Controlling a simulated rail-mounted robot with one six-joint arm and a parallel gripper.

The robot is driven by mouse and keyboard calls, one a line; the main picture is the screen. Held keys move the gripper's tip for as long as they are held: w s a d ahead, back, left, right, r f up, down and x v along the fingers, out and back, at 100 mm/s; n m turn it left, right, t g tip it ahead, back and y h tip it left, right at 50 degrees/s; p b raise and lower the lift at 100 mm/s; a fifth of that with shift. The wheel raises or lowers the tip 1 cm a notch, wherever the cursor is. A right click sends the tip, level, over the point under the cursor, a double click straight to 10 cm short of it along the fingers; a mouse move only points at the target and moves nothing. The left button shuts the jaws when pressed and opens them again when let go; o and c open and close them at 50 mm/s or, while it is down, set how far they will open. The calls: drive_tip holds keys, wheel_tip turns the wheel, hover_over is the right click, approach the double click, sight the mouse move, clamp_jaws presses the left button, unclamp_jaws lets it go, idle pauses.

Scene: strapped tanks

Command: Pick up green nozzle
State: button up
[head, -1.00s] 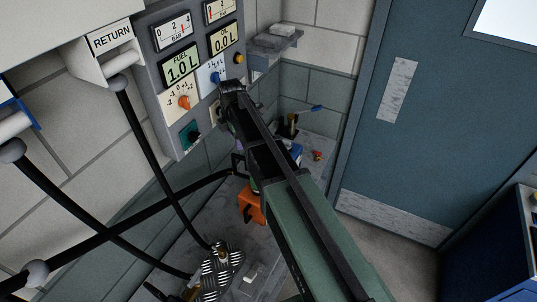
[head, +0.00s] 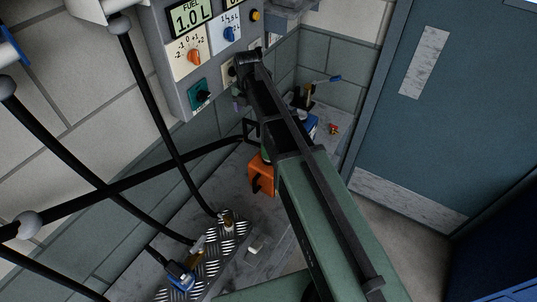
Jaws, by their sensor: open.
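My arm (head: 318,205), green with a dark far section, reaches from the lower right up toward the wall panel. It covers the middle of the view, and I cannot make out my gripper's fingers. A small patch of green (head: 266,155) shows at the arm's left edge, just above an orange bracket (head: 262,178). A black hose runs from the left to a black loop-shaped guard (head: 250,129) beside that patch. This may be the green nozzle, but most of it is hidden behind my arm. I see no contact between gripper and nozzle.
Other hoses end at a blue nozzle (head: 180,276) and a brass fitting (head: 228,217) near a metal tread plate (head: 207,262). A grey panel (head: 178,90) with dials hangs on the wall. A door (head: 420,130) stands right.

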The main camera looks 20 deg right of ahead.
sight(251, 121)
wheel_tip(251, 121, down, 5)
drive_tip(key=b, duration=0.4)
drive_tip(key=shift+f, duration=0.1)
drive_tip(key=shift+s+r, duration=0.1)
drive_tip(key=shift+r, duration=0.15)
drive_tip(key=shift+c, duration=0.4)
clamp_jaws()
